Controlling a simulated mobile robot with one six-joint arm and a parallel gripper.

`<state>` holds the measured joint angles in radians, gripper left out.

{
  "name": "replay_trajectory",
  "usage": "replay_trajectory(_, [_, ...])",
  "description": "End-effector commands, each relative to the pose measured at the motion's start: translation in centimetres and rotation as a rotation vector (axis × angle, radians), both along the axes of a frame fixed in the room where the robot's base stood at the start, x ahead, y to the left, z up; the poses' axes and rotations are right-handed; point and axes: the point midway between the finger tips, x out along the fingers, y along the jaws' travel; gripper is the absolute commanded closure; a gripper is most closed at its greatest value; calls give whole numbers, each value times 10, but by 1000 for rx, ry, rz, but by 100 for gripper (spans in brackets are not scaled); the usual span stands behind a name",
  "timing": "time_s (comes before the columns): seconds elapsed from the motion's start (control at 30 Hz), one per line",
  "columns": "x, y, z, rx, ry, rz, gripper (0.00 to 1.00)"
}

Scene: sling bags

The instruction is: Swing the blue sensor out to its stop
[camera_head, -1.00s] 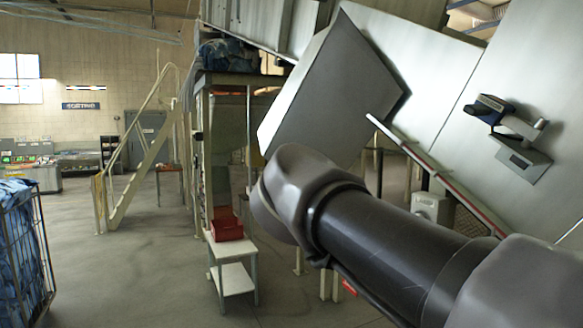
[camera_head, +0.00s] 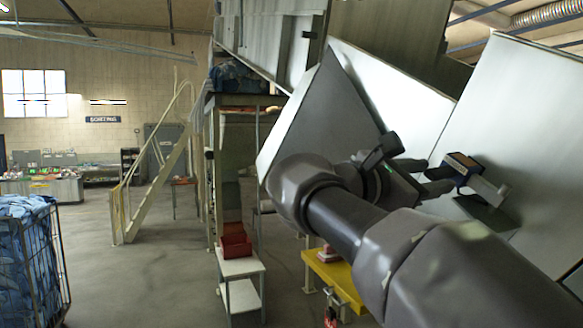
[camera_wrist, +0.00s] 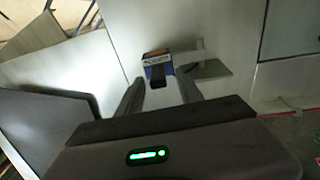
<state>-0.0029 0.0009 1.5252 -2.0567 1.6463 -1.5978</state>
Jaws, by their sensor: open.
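The blue sensor (camera_head: 461,167) is a small box with a blue face and an orange-brown top. It sits on a grey bracket arm (camera_head: 487,190) at the sloping pale metal panel, above a dark plate. My gripper (camera_head: 432,176) is open in front of it, fingertips pointing at it. In the wrist view the sensor (camera_wrist: 156,60) shows just beyond my open gripper (camera_wrist: 161,84), roughly centred between the two fingers. A dark part of it reaches down between them. The bracket arm (camera_wrist: 188,56) runs to the right. I cannot tell whether the fingers touch the sensor.
Large pale sloping panels (camera_head: 500,110) fill the right side. A dark grey angled panel (camera_head: 330,125) stands left of my arm. A yellow table (camera_head: 335,275) is below my arm. A wire cage of blue bags (camera_head: 28,255) stands at the left; open floor lies between.

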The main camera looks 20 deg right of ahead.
Motion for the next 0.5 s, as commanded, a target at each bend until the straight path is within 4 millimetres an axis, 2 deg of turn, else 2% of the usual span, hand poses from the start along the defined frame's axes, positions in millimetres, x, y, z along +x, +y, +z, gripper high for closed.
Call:
replay_trajectory(0.1, [3,-19,1,-1,0,-3,56])
replay_trajectory(0.2, [5,-28,1,0,0,-2,56])
replay_trajectory(0.5, [6,-31,0,0,-1,1,56])
